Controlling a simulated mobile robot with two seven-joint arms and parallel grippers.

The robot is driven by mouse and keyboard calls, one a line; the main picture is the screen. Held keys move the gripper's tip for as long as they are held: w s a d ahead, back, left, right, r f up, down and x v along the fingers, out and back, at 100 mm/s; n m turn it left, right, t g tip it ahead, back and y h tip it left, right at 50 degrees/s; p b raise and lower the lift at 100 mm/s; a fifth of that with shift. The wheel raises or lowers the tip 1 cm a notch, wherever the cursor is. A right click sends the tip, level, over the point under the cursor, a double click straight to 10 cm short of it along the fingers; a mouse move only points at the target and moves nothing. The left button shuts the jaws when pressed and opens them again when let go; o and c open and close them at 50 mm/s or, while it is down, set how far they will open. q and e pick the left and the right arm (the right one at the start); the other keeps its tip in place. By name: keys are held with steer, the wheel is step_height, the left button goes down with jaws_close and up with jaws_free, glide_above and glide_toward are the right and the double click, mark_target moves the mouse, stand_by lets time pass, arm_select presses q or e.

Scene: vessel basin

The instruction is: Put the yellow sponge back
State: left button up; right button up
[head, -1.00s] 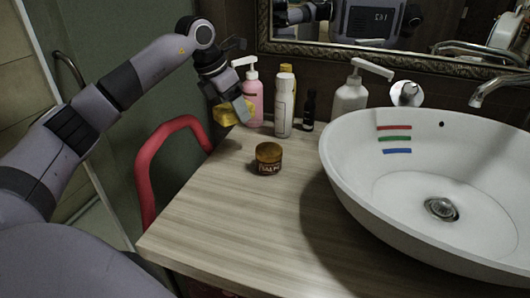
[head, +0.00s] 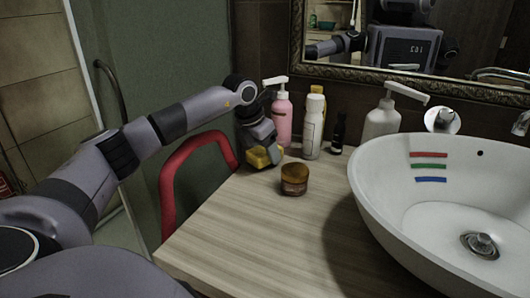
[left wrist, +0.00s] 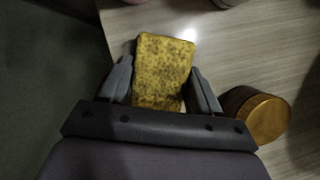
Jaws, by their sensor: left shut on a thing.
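The yellow sponge (head: 259,158) is at the back left of the wooden counter (head: 262,222), low over its surface. My left gripper (head: 264,155) is shut on it. In the left wrist view the sponge (left wrist: 162,72) sits between the two fingers (left wrist: 161,90), with the light counter beyond it. I cannot tell whether the sponge touches the counter. My right gripper is in neither view.
A brown-lidded jar (head: 294,180) stands just right of my left gripper. A pink pump bottle (head: 283,120), a white bottle (head: 313,130), a small dark bottle (head: 339,135) and a white dispenser (head: 382,120) line the back. The white basin (head: 400,215) fills the right side. A red rail (head: 168,190) stands left of the counter.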

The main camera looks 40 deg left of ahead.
arm_select(q)
steer(key=shift+f, duration=0.3)
steer(key=o, duration=0.9)
steer(key=v, duration=1.1)
steer(key=shift+p, duration=0.4)
steer(key=shift+s+r, duration=0.25)
steer(key=shift+r, duration=0.3)
